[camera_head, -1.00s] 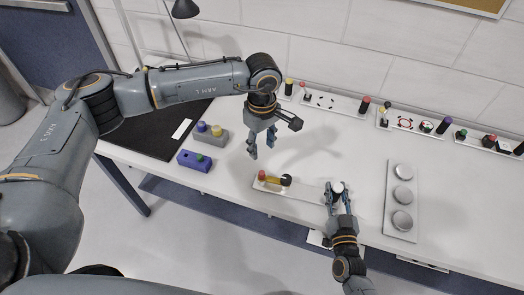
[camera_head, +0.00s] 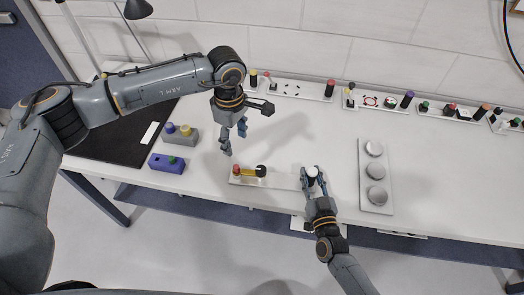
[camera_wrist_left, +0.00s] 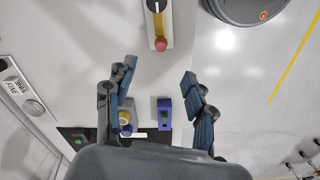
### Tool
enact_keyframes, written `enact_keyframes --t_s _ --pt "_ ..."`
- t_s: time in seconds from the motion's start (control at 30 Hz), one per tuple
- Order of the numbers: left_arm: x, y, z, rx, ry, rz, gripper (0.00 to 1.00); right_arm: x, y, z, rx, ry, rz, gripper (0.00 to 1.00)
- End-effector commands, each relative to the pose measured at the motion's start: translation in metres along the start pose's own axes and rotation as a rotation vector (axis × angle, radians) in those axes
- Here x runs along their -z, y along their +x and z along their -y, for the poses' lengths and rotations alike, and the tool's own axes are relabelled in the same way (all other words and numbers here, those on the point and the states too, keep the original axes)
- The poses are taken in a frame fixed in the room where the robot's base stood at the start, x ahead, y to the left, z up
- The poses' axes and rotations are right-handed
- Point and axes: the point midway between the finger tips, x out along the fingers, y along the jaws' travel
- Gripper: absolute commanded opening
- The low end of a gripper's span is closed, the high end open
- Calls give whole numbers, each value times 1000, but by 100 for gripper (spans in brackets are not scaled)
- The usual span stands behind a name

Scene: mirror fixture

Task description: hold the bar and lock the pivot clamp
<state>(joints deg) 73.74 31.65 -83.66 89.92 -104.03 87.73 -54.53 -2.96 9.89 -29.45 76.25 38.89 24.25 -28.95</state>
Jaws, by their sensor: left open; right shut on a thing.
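A long white fixture plate (camera_head: 285,183) lies near the table's front edge. At its left end are a red knob (camera_head: 236,168), a short yellow bar (camera_head: 249,172) and a black knob (camera_head: 261,170). My right gripper (camera_head: 313,173) is shut on a white round-topped piece (camera_head: 312,170) towards the plate's right end; the fingers partly hide it. My left gripper (camera_head: 234,141) is open and empty, above and behind the red knob, pointing down. In the left wrist view the red knob (camera_wrist_left: 160,44) and yellow bar (camera_wrist_left: 160,25) lie beyond the open fingers.
A purple box (camera_head: 167,163) and a grey box with knobs (camera_head: 181,135) stand to the left. A panel with several grey discs (camera_head: 375,175) lies to the right. Several small fixtures (camera_head: 300,90) line the back wall. Table between is clear.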

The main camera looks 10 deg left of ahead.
Motion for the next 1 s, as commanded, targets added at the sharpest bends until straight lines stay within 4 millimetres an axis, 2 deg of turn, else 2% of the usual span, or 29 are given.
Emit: enact_keyframes --t_s 0.8,1.0 --pt "-52 -1 -21 -2 -1637 2 54 0 0 0 0 0 0 0" --pt "-60 -1 -23 3 -1952 1 54 0 0 0 0 0 0 0"
